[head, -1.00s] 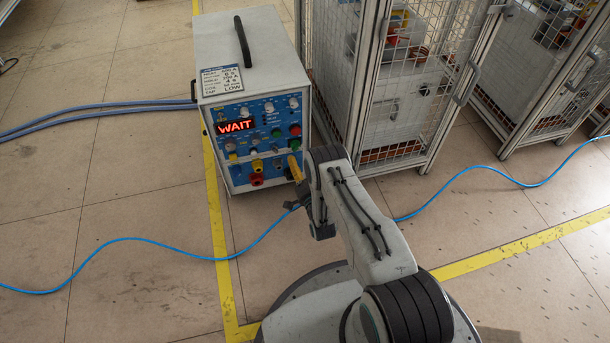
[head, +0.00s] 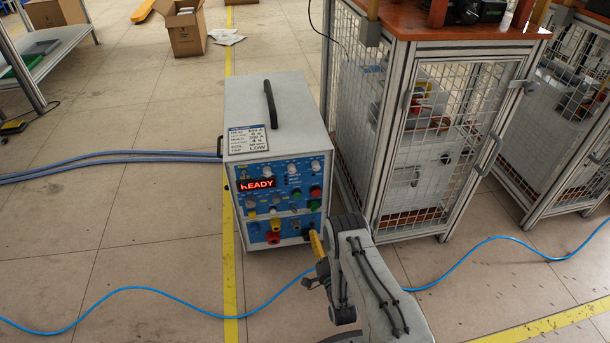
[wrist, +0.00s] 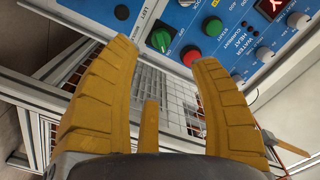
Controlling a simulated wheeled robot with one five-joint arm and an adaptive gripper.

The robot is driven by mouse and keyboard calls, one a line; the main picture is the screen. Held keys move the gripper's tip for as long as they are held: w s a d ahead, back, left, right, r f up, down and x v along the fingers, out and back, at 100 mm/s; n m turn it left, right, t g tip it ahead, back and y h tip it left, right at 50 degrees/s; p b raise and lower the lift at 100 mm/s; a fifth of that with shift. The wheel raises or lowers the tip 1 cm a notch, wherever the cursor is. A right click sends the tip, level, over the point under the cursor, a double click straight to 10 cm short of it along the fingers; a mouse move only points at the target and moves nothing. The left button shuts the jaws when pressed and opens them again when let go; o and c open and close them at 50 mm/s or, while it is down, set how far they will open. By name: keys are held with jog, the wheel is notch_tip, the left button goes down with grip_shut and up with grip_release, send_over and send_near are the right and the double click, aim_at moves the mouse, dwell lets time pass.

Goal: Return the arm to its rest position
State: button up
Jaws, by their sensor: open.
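My gripper (head: 318,262) is in front of the lower right of the heater's panel in the head view. In the wrist view its two yellow fingers (wrist: 160,75) are spread wide with nothing between them. In the wrist view a green knob (wrist: 162,40) and a red button (wrist: 191,56) show beyond the fingertips. My arm reaches up from the bottom of the head view.
A mesh cage cabinet (head: 405,150) with an orange top stands close to the right of the heater. A blue cable (head: 130,289) runs across the floor on both sides of my arm. A cardboard box (head: 181,30) stands at the back. The floor at left is mostly clear.

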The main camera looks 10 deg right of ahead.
jog(key=w+r+n+g+p, duration=0.3)
jog(key=r+p, duration=0.5)
jog(key=r, duration=0.9)
jog(key=w+r+g+p, duration=0.2)
jog(key=w+r+p, duration=0.45)
jog(key=r, duration=0.95)
jog(key=s+r+n+g+p, duration=0.1)
jog(key=s+r+p, duration=0.1)
jog(key=r+p, duration=0.3)
jog(key=s+r+g+p, duration=0.1)
jog(key=s+r+p, duration=0.15)
jog(key=r, duration=0.55)
jog(key=s+r+n+g+p, duration=0.2)
jog(key=s+r+p, duration=0.5)
jog(key=r, duration=0.4)
jog(key=s+r+n+g+p, duration=0.15)
jog(key=s+r+p, duration=0.25)
jog(key=s+r, duration=0.6)
jog(key=s+r+n+g+p, duration=0.1)
jog(key=s+r+p, duration=0.3)
jog(key=s, duration=0.6)
jog(key=s+r+g+p, duration=0.3)
jog(key=s+r+p, duration=0.2)
jog(key=s, duration=0.6)
notch_tip(320, 180, up, 2)
jog(key=shift+r+n, duration=0.25)
jog(key=shift+n, duration=0.1)
jog(key=shift+w+d+f, duration=0.1)
